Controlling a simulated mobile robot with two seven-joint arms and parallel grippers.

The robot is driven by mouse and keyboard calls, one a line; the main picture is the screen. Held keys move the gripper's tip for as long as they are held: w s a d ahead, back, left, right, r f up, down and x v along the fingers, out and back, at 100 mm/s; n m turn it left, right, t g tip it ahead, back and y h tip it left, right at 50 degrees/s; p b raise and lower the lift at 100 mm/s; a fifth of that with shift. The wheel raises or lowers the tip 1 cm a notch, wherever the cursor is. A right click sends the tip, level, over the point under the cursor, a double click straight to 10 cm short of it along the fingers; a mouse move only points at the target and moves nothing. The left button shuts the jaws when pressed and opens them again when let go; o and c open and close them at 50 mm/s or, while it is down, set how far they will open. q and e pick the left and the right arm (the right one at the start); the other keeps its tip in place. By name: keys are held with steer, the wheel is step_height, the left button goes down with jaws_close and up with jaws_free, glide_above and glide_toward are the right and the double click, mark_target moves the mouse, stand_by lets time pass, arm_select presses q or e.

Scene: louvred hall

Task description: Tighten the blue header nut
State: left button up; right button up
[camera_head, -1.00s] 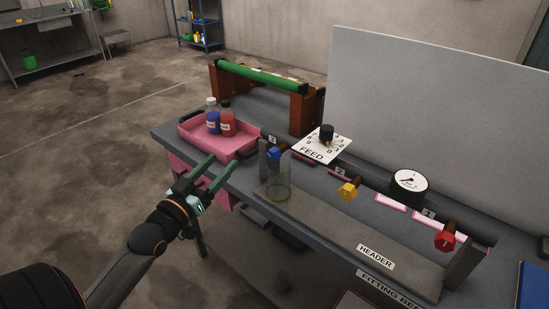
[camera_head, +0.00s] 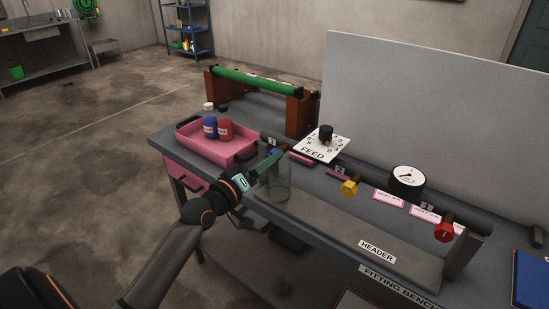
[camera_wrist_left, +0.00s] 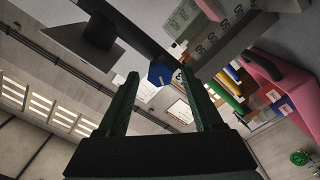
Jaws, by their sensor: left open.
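The blue header nut (camera_head: 271,152) sits at the left end of the dark header pipe, mostly hidden behind my left gripper in the head view. In the left wrist view the blue nut (camera_wrist_left: 161,72) shows between and just past the two fingertips. My left gripper (camera_head: 275,157) is open, its green fingers pointing at the nut; it also shows in the left wrist view (camera_wrist_left: 160,80). Contact with the nut cannot be told. A yellow nut (camera_head: 349,188) and a red nut (camera_head: 444,232) sit further right. My right gripper is not in view.
A pink tray (camera_head: 232,152) with a blue and a red bottle is behind left. A FEED dial plate (camera_head: 316,148) and a round gauge (camera_head: 407,178) stand behind the header.

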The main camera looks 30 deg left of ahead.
arm_select(q)
steer(key=shift+w+d, duration=0.1)
steer(key=shift+w, duration=1.3)
steer(key=shift+c, duration=0.3)
jaws_close()
stand_by(0.3)
